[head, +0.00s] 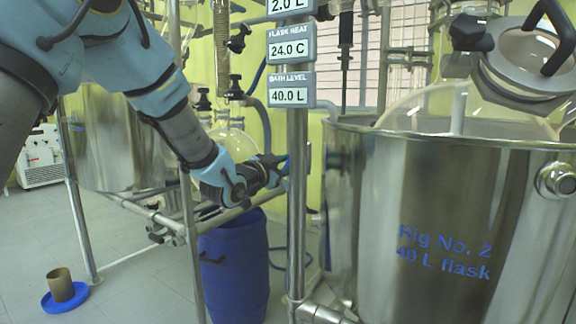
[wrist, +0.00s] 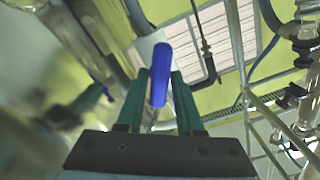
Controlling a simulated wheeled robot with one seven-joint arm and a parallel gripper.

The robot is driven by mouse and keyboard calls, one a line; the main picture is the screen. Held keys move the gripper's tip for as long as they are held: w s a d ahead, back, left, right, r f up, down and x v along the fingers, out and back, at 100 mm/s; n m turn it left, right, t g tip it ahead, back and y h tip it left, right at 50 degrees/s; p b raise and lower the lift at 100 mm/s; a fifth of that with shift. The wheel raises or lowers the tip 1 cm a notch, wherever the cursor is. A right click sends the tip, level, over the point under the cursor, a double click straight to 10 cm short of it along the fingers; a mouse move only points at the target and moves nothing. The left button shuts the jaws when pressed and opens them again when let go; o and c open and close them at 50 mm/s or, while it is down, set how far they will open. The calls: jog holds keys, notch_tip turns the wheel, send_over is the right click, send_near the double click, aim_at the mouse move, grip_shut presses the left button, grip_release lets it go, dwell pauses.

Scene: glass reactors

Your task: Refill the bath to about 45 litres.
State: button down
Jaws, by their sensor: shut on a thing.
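The steel bath (head: 440,220), lettered "Rig No. 2" and "40 L flask", stands at the right in the head view. A glass flask (head: 410,105) sits in it. The bath level display (head: 290,89) on the upright post reads 40.0 L. My gripper (head: 279,170) is beside the post, left of the bath. In the wrist view my gripper's two green fingers (wrist: 160,88) are shut on a blue handle (wrist: 159,62), which points up between them. What the handle is fixed to is hidden.
Above the bath display, the flask heat display (head: 290,50) reads 24.0 C. A blue drum (head: 235,265) stands on the floor below my gripper. A second steel vessel (head: 115,140) is behind at left. A brown beaker (head: 61,285) on a blue base stands on the open floor at lower left.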

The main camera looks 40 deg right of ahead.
jog(key=shift+f, duration=0.1)
jog(key=c, duration=0.7)
grip_release()
jog(key=b+v, duration=0.2)
jog(key=v, duration=0.9)
jog(key=shift+d, duration=0.1)
